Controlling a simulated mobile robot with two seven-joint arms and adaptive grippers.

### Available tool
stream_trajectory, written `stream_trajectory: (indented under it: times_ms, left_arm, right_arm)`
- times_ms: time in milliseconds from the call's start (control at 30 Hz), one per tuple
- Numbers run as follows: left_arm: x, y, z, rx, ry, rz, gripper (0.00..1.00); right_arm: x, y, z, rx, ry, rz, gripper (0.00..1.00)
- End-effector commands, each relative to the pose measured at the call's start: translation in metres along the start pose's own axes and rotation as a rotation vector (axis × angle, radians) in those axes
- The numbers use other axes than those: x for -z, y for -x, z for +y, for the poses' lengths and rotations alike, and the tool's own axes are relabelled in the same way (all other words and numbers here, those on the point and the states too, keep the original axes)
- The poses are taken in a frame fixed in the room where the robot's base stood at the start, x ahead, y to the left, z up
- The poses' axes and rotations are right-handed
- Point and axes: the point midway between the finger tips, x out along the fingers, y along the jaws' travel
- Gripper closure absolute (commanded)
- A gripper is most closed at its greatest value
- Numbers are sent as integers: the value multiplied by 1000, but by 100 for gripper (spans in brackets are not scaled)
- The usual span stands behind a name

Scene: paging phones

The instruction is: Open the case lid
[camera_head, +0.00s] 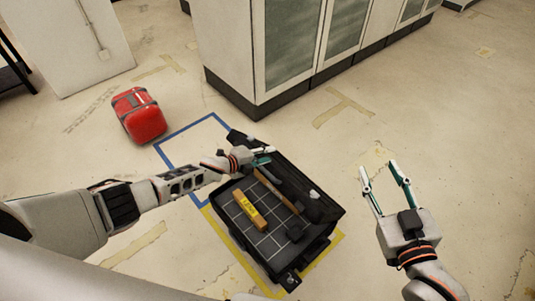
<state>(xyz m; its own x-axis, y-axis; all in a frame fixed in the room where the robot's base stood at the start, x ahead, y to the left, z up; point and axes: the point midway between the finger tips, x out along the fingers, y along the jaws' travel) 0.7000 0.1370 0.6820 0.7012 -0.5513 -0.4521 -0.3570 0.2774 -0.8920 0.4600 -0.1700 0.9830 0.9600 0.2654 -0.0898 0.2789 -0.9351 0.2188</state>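A black case (328,215) stands on the floor in front of me, and its inside shows from above. A yellow block (248,208) and a long brown-handled tool (276,190) lie in it, with several dark pieces at its right side. I cannot make out the lid clearly; a dark edge shows behind my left wrist. My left gripper (264,155) is at the far left edge of the case; whether it touches is unclear, and its finger gap is too small to judge. My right gripper (378,166) is open and empty, to the right of the case, apart from it.
A red box-like case (146,123) stands on the floor at upper left. Blue tape (180,133) and yellow tape (334,242) mark the floor around the black case. A white cabinet (230,50) stands behind. The floor to the right is clear.

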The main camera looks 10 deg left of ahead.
Motion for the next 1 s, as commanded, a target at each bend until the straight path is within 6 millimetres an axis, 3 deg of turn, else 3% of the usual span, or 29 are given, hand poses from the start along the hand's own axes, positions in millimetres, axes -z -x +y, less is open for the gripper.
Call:
stream_trajectory:
  times_ms: [500,1000]
  left_arm:
    - [0,24,-17,-3,-2,0,72]
    - [1,25,-17,-4,0,0,72]
  right_arm:
    - [10,1,2,0,-1,-2,60]
    - [11,1,2,1,-1,-2,60]
